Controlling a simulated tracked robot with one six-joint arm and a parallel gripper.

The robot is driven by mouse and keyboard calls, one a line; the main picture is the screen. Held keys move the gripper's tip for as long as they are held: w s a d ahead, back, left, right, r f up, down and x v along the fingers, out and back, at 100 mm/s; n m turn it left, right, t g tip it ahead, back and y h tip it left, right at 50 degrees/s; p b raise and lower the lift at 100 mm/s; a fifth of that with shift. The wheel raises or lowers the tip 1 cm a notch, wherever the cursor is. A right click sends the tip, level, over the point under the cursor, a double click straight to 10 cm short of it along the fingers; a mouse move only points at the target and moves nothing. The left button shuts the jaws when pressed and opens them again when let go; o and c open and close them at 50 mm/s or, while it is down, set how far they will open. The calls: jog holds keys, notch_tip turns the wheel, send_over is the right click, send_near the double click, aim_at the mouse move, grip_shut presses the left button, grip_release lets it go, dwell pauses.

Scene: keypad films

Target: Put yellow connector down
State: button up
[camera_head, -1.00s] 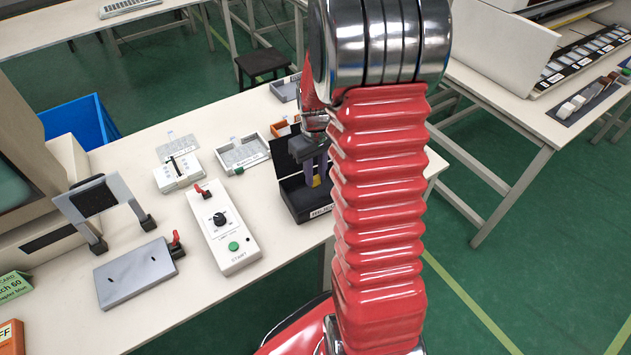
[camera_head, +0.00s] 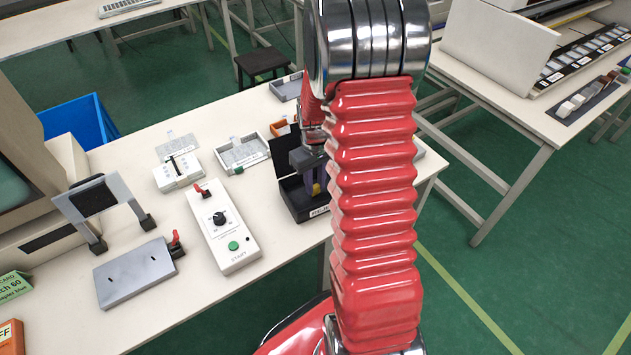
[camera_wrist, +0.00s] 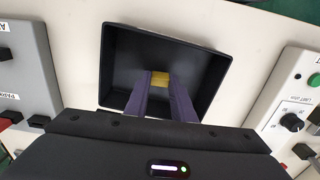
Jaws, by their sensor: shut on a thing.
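The yellow connector (camera_wrist: 160,79) is held between the purple-grey fingers of my gripper (camera_wrist: 161,92) in the wrist view. My gripper is shut on it, over the inside of an open black box (camera_wrist: 205,107). In the head view the connector (camera_head: 316,188) is a small yellow spot at the fingertips, just inside the mouth of the black box (camera_head: 298,209). The box has a raised lid at its back and a label on its front. My red arm hides the right part of the box. I cannot tell whether the connector touches the box floor.
A white control box (camera_head: 222,226) with a dial, red switch and green button stands left of the black box. Grey trays (camera_head: 243,153) and an orange bin (camera_head: 281,128) lie behind. A grey plate fixture (camera_head: 134,272) is farther left.

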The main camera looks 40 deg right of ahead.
aim_at(315, 186)
jog(key=o, duration=1)
jog(key=shift+f, duration=0.1)
notch_tip(315, 186, up, 13)
dwell(0.6)
